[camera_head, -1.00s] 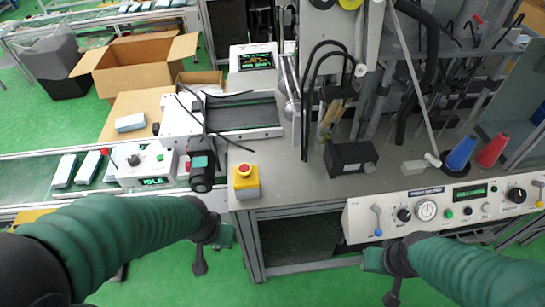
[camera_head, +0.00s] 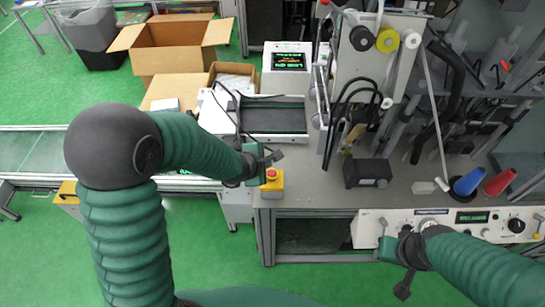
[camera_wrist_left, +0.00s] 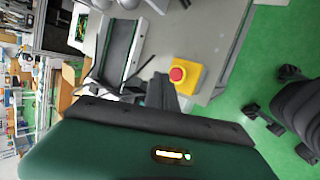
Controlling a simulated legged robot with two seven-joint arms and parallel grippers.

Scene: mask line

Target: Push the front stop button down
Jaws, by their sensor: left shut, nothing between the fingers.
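The front stop button (camera_head: 271,174) is a red cap on a yellow box (camera_head: 272,190) at the front left corner of the grey workbench. It also shows in the left wrist view (camera_wrist_left: 177,74), upright and uncovered. My left gripper (camera_head: 270,158) is shut and empty, close beside the button on its far left side. In the left wrist view its dark fingers (camera_wrist_left: 161,92) are just left of the yellow box; I cannot tell whether they touch it. My right gripper (camera_head: 403,286) hangs low at the right, before the white control panel, far from the button; its jaws are unclear.
The white control panel (camera_head: 470,222) with knobs runs along the bench front at the right. A black box (camera_head: 366,172) and blue (camera_head: 468,183) and red cones (camera_head: 500,182) stand on the bench. A conveyor (camera_head: 30,150) and an open carton (camera_head: 170,45) lie at the left.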

